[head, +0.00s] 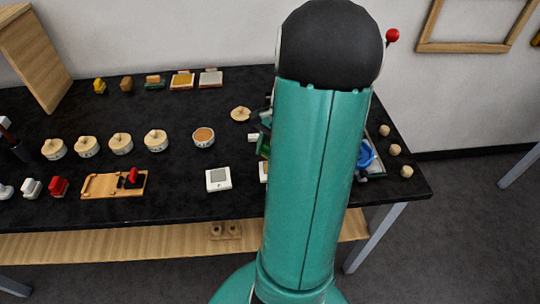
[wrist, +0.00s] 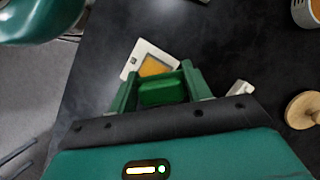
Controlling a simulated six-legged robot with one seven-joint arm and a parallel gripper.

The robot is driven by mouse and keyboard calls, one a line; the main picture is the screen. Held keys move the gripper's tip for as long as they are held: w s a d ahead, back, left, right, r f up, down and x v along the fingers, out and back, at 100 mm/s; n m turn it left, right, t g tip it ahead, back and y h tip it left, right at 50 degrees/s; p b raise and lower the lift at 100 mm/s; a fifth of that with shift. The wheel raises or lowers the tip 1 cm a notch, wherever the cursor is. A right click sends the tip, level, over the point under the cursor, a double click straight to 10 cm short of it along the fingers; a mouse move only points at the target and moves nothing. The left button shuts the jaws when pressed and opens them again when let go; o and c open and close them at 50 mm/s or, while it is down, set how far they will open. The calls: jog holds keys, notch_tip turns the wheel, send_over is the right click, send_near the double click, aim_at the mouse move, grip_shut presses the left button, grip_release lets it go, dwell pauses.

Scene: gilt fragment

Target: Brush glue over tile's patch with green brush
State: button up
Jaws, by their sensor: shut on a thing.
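My gripper (wrist: 160,90) is shut on the green brush (wrist: 160,94), a green block between its two green fingers. The white tile (wrist: 133,65) lies just beyond the brush in the wrist view, with an amber patch (wrist: 156,66) inside a pale frame. The brush and fingers overlap the tile's near side, so I cannot tell whether the brush touches it. In the head view my arm hides most of the tile, and only a white edge (head: 264,172) shows. An open pot with orange-brown contents (head: 204,137) stands left of my arm; it also shows in the wrist view (wrist: 305,12).
A round wooden lid (head: 241,114) and a small white block (head: 253,138) lie near my gripper. Several lidded pots (head: 121,143) stand to the left. A white square device (head: 218,179) lies near the front edge. Several coloured blocks (head: 154,82) line the back.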

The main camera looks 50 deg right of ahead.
jog(key=shift+w+d+r, duration=0.1)
jog(key=shift+w+r, duration=0.05)
jog(key=shift+r, duration=2.65)
